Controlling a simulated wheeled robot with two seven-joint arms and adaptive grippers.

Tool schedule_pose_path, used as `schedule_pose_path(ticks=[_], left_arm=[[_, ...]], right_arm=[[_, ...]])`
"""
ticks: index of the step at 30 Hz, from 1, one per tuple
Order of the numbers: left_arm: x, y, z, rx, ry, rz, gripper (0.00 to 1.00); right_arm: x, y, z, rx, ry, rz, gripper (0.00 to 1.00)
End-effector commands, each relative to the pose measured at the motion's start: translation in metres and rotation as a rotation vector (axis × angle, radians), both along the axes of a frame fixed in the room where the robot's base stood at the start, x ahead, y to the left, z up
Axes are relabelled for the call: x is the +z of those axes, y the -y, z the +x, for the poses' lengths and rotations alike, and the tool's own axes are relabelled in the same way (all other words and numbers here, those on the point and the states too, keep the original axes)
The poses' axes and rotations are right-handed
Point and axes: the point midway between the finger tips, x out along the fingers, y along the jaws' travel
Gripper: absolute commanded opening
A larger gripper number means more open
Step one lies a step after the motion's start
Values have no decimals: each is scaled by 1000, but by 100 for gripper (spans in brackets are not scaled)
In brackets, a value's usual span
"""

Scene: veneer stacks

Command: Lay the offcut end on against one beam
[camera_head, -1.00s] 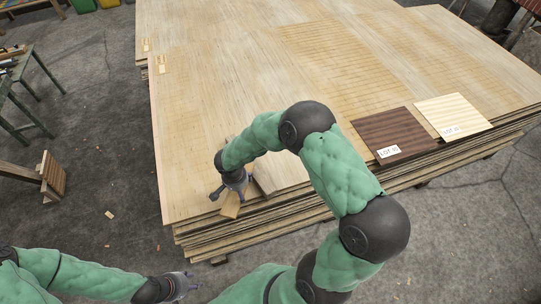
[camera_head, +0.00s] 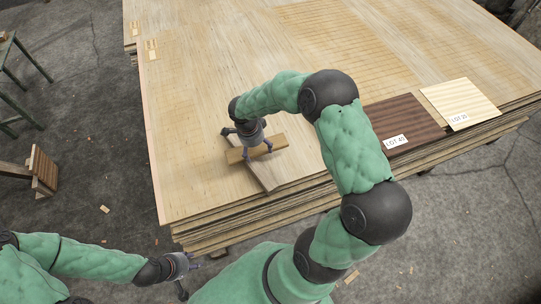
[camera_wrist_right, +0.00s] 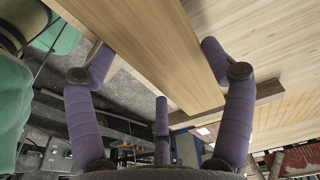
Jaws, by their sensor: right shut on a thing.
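The offcut (camera_head: 272,146), a short light-brown board, is held by my right gripper (camera_head: 256,150) over the near left part of the veneer stack. In the right wrist view the offcut (camera_wrist_right: 160,50) runs between the purple fingers (camera_wrist_right: 160,60). One darker beam (camera_head: 258,178) lies slantwise on the stack top, and the offcut crosses over it in the head view. The beam (camera_wrist_right: 268,90) passes behind the offcut in the wrist view. Whether they touch, I cannot tell. A second beam is not visible. My left gripper (camera_head: 190,275) is open and empty, low beside the stack.
The large veneer stack (camera_head: 190,110) has a mostly bare top. A dark LOT 40 panel (camera_head: 400,118) and a pale LOT 21 panel (camera_head: 462,98) lie at its right front edge. A small wooden stand (camera_head: 42,170) is on the floor at left.

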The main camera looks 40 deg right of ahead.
Motion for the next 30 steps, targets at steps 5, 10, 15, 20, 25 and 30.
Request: schedule_pose_path(ticks=[5,10,15,20,25,30], left_arm=[[-14,0,0,0,0,0,40],[-21,0,0,0,0,0,40],[-23,0,0,0,0,0,40],[-30,0,0,0,1,0,40],[-43,0,0,0,0,0,40],[-42,0,0,0,1,0,40]], right_arm=[[-31,30,-4,-3,-2,-1,46],[-50,46,-5,-1,0,-1,46],[-56,53,-5,2,-1,-1,46],[-72,60,-8,1,-4,1,19],[-100,56,-10,4,-9,6,17],[-101,55,-10,4,-10,8,17]])
